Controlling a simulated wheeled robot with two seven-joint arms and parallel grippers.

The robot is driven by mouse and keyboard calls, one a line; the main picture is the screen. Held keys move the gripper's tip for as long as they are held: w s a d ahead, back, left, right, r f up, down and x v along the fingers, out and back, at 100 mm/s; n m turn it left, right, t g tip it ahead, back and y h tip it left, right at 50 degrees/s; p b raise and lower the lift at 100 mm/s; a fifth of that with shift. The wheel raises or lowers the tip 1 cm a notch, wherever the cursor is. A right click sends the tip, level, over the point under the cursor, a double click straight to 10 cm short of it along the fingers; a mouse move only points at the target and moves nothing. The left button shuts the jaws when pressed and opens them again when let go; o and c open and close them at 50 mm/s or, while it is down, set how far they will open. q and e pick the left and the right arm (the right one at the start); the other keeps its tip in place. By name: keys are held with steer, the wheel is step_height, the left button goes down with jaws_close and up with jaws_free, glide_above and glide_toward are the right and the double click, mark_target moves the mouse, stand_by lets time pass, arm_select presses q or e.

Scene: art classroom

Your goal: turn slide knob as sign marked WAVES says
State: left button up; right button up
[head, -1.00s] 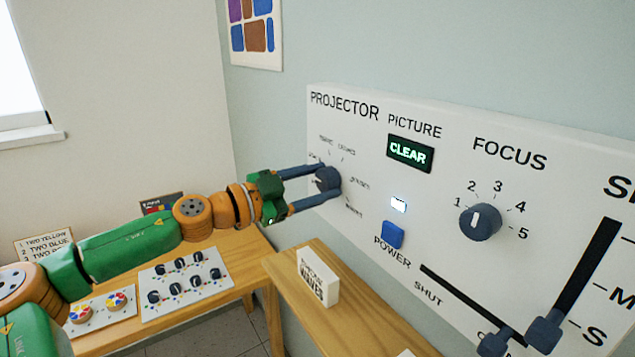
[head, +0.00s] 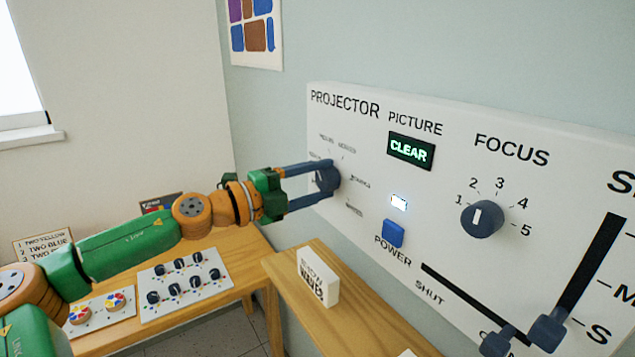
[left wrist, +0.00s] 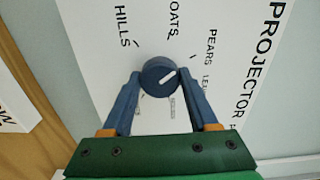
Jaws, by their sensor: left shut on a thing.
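The slide knob (head: 327,178) is a round dark blue dial at the left end of the white projector panel (head: 360,125). My left gripper (left wrist: 161,80) is shut on the knob, one finger on each side. The sign card (head: 318,276) stands on the wooden shelf below, its print blurred. My right gripper is out of view.
Right of the knob are a green CLEAR display (head: 411,150), a blue power button (head: 393,234), a focus dial (head: 481,218) and slider handles (head: 546,331). A wooden table (head: 235,287) holds a board of several small knobs (head: 184,281).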

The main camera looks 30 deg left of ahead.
arm_select(q)
steer(key=m, duration=0.4)
steer(key=shift+m, duration=0.3)
steer(key=m+b, duration=0.1)
steer(key=m, duration=0.2)
steer(key=shift+r+m, duration=0.1)
steer(key=shift+m, duration=0.3)
steer(key=m, duration=0.4)
steer(key=m+b, duration=0.1)
steer(key=m, duration=0.3)
steer(key=m+b, duration=0.1)
steer(key=m, duration=0.3)
steer(key=shift+m, duration=0.3)
steer(key=m, duration=0.3)
steer(key=shift+m+b, duration=0.4)
steer(key=m+b, duration=0.1)
steer(key=m, duration=0.2)
steer(key=m+b, duration=0.1)
steer(key=m, duration=0.3)
steer(key=shift+m, duration=0.5)
